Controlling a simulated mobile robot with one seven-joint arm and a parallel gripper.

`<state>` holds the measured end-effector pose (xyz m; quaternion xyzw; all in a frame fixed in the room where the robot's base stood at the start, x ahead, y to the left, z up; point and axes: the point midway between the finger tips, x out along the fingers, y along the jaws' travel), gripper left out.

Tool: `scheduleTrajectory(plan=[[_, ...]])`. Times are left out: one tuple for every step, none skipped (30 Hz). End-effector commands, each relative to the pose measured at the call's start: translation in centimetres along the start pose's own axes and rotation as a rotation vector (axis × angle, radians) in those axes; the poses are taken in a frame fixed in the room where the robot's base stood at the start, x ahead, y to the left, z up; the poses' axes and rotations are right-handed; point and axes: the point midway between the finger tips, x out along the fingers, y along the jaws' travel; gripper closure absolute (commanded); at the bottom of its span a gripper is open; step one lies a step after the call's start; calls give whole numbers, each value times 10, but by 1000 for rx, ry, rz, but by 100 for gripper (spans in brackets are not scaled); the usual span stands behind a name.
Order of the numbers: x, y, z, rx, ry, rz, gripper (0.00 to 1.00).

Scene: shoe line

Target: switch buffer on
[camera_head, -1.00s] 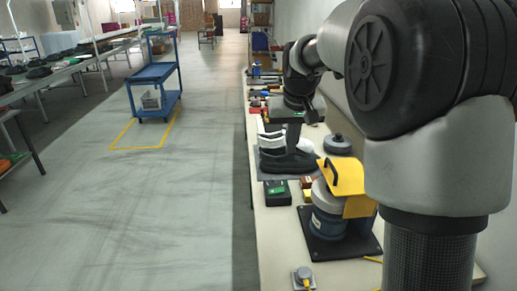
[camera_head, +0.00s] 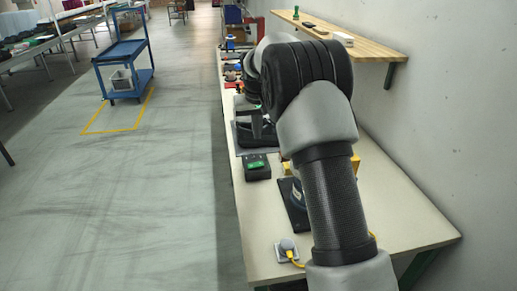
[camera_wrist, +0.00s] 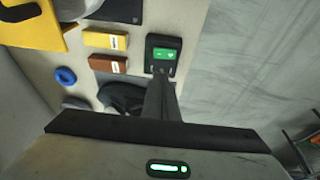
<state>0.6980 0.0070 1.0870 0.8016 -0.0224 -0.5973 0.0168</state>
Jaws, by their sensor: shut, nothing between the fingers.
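The buffer, with its yellow guard (camera_wrist: 35,28) and black base plate (camera_wrist: 122,10), is at the top left of the wrist view. In the head view my arm hides most of it; part of the base plate (camera_head: 294,206) shows. A small plate with a round grey button (camera_head: 287,245) and a yellow cable lies at the bench's near left; the cable runs behind my arm. My gripper (camera_head: 257,134) is shut and empty, beyond the black box and before the shoe. In the wrist view its fingers (camera_wrist: 162,78) point towards that box.
A black box with a green display (camera_head: 256,166) sits on the bench (camera_head: 250,215) near its left edge. A dark shoe (camera_wrist: 122,97), yellow box (camera_wrist: 105,41), brown box (camera_wrist: 108,64) and blue ring (camera_wrist: 66,76) are nearby. A wooden shelf (camera_head: 345,40) hangs on the right wall.

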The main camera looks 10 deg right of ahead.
Motion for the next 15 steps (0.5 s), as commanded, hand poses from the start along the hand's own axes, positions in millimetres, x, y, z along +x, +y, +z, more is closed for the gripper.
scheduleTrajectory(plan=[[6, 0, 0, 0, -2, 0, 100], [10, 0, 1, 0, -2, 0, 100], [17, 0, 1, 0, -3, 0, 100], [22, 0, 1, 0, -5, 0, 100], [28, 0, 1, 0, -4, 0, 100], [37, 0, 1, 0, -4, 0, 100], [43, 0, 1, 0, -5, 1, 100], [50, 0, 1, 0, -4, 1, 100], [59, 0, 1, 0, -4, 1, 100], [65, 0, 1, 0, -4, 1, 100], [72, 0, 2, 0, -5, 1, 100], [80, 0, 1, 0, -3, 1, 100], [86, 0, 1, 0, -4, 1, 100], [92, 0, 1, 0, -4, 1, 100], [99, 0, 1, 0, -3, 1, 100]])
